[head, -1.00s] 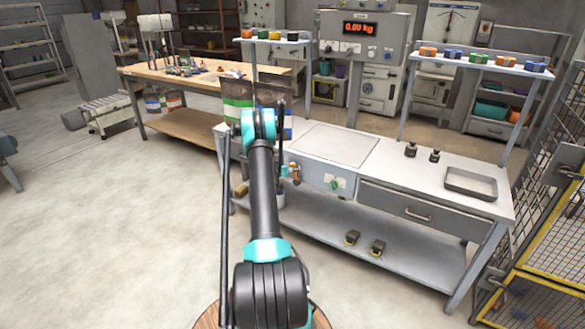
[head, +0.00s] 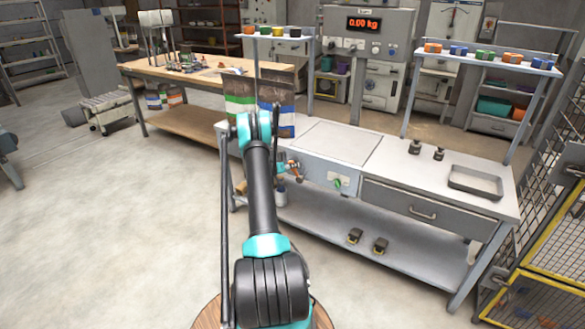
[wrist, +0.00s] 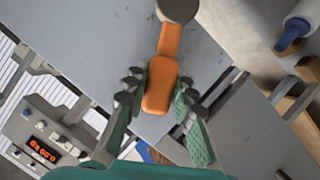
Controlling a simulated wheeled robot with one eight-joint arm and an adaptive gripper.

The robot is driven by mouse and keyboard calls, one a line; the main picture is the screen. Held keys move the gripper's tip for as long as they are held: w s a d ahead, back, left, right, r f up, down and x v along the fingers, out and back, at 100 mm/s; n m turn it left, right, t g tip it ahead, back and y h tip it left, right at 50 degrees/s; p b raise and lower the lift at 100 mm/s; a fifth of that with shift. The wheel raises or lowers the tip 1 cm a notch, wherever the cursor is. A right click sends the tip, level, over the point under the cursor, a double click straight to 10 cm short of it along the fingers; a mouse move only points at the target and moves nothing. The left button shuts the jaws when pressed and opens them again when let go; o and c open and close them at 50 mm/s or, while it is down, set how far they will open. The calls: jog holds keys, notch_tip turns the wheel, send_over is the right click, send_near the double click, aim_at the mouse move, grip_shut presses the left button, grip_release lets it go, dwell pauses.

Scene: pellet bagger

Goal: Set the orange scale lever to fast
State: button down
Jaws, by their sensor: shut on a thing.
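The orange scale lever (wrist: 160,86) hangs from a round grey hub (wrist: 177,9) in the wrist view. Its wide end lies between the two fingers of my gripper (wrist: 158,92), which is shut on it. In the head view the lever (head: 294,165) shows as a small orange piece on the front of the bench, beside my gripper (head: 283,167) and partly hidden by it. I cannot read any fast or slow mark near the lever.
The grey bench (head: 455,166) carries a flat scale plate (head: 336,143), two dark weights and a shallow tray (head: 475,182). A green knob (head: 339,183) sits right of the lever. Bags (head: 239,98) stand behind my arm. The display (head: 364,24) reads 0.00 kg.

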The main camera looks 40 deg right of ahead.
jog(key=c, duration=1.2)
grip_release()
jog(key=v, duration=1.2)
